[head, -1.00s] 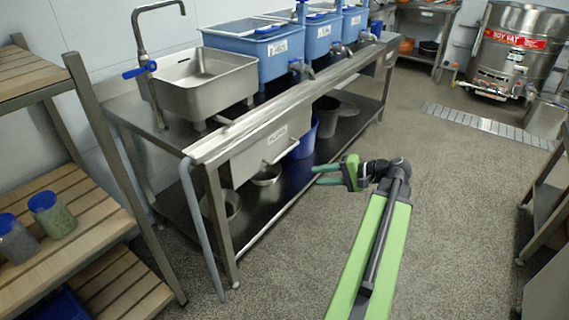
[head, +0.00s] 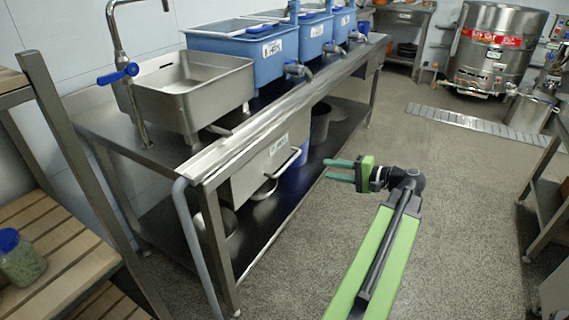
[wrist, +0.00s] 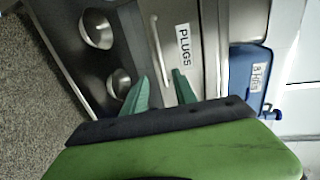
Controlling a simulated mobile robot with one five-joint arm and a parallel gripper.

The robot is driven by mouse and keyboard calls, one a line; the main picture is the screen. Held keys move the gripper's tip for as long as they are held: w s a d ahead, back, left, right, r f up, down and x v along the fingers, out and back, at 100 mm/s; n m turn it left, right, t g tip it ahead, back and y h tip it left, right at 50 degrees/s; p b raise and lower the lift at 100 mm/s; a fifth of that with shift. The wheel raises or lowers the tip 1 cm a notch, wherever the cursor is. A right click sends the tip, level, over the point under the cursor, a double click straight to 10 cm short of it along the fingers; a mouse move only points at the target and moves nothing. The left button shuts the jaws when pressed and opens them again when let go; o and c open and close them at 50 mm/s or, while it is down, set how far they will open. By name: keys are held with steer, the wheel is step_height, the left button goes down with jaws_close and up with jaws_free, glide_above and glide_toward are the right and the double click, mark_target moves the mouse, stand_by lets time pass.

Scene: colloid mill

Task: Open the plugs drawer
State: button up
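The plugs drawer (head: 258,172) is a grey metal drawer under the bench top, below and right of the sink, and it looks shut. Its bar handle (head: 283,164) runs along the front. In the wrist view the drawer front (wrist: 197,75) bears a "PLUGS" label, and the handle (wrist: 156,48) lies beyond my fingertips. My gripper (head: 340,170) is to the right of the handle, with its green fingers pointing left towards the bench and apart from it. The two fingers also show in the wrist view (wrist: 162,90), spread with a gap and nothing between them.
A steel sink (head: 190,90) and blue tubs (head: 245,55) stand on the bench. Bowls and buckets sit on its lower shelf (head: 262,225). A wooden shelf rack (head: 60,240) is at left, with a jar (head: 22,258).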

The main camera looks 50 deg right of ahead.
mark_target(289, 162)
steer(key=b+x, duration=0.3)
steer(key=x, duration=1.3)
steer(key=shift+w+a, duration=0.15)
steer(key=shift+w, duration=0.15)
jaws_close()
steer(key=shift+f, duration=0.1)
stand_by(0.4)
